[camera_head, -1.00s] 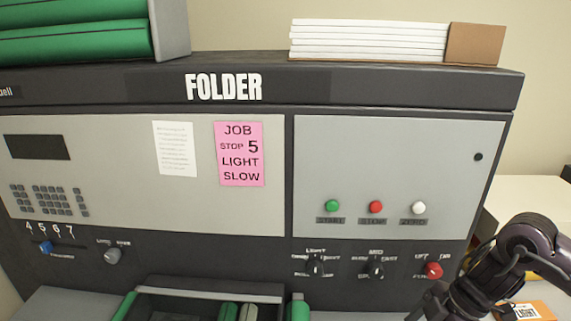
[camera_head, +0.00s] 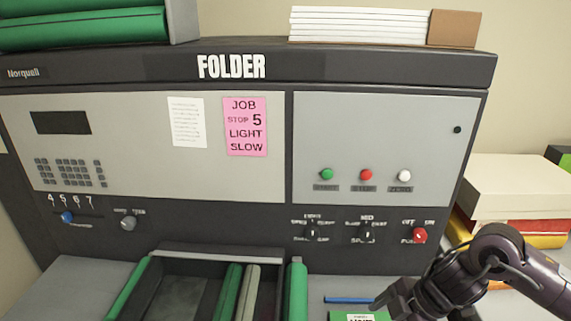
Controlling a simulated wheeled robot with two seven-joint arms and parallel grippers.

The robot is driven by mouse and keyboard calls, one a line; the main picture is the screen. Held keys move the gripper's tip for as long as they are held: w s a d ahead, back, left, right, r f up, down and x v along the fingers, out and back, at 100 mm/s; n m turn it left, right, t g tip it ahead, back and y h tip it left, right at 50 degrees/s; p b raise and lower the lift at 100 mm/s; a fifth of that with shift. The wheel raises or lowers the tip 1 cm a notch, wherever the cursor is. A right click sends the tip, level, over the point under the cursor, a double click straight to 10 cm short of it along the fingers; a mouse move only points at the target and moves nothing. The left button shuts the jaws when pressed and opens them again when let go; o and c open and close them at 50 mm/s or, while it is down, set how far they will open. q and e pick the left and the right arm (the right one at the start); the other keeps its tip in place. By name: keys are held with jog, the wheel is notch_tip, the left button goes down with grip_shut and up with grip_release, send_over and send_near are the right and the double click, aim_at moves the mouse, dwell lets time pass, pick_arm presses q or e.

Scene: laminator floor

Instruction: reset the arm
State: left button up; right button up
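My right arm comes in from the lower right of the head view. Its dark gripper (camera_head: 398,303) is low in the picture, in front of the machine, and its fingertips are not clear enough to tell open from shut. My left gripper is not in view. The folder machine (camera_head: 345,67) fills most of the view. Its panel has a green button (camera_head: 326,174), a red button (camera_head: 366,175) and a white button (camera_head: 404,176). Below them are two black knobs (camera_head: 312,233) and a red knob (camera_head: 419,236). A blue slider (camera_head: 67,217) and a grey knob (camera_head: 128,223) are at left.
A tray with green rollers (camera_head: 297,290) is below the panel. A blue stick (camera_head: 348,300) and a green labelled item (camera_head: 345,316) lie near my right gripper. Stacked boxes (camera_head: 515,187) stand at right.

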jog(key=a+r+m+t+y, duration=0.25)
jog(key=a+t, duration=0.45)
jog(key=a, duration=1)
jog(key=s+d+f+m+g+h, duration=0.3)
jog(key=s+d+f+m+h, duration=0.1)
jog(key=s+d+m, duration=0.35)
jog(key=s+d+f+m+g+h, duration=0.2)
jog(key=s+d+f+m+h, duration=0.15)
jog(key=s+d+m, duration=0.45)
notch_tip(320, 180, down, 34)
jog(key=w+d+r+n+g+b, duration=0.1)
jog(key=b, duration=0.4)
pick_arm(q)
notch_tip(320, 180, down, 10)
jog(key=b, duration=0.5)
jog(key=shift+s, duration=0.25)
pick_arm(e)
jog(key=s+d+f, duration=0.2)
jog(key=s+f, duration=0.8)
jog(key=f, duration=0.3)
jog(key=s+d+f+g, duration=0.1)
jog(key=s+f, duration=0.9)
jog(key=f, duration=0.3)
jog(key=shift+s+d+n, duration=0.25)
jog(key=shift+d+n, duration=0.05)
jog(key=shift+d, duration=0.05)
